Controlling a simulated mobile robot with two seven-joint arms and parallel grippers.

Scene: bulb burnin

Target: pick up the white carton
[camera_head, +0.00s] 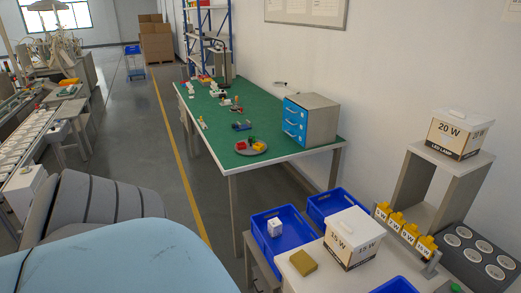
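A small white carton (275,227) with faint markings sits inside the left blue bin (262,222) at the lower centre. A larger white and black lidded box (355,238), marked with watt labels, stands on the front bench (312,283). Another white and black lidded box (459,133), marked 20 W, stands on top of a raised grey shelf (420,151) at the right. Neither of my grippers shows in the view.
A second blue bin (333,204) sits behind the lidded box. A tan block (303,262) lies on the bench. Yellow labelled pieces (396,221) stand in a row, and a dark tray with round white discs (479,253) is at the right. A green-topped table (200,118) stands behind.

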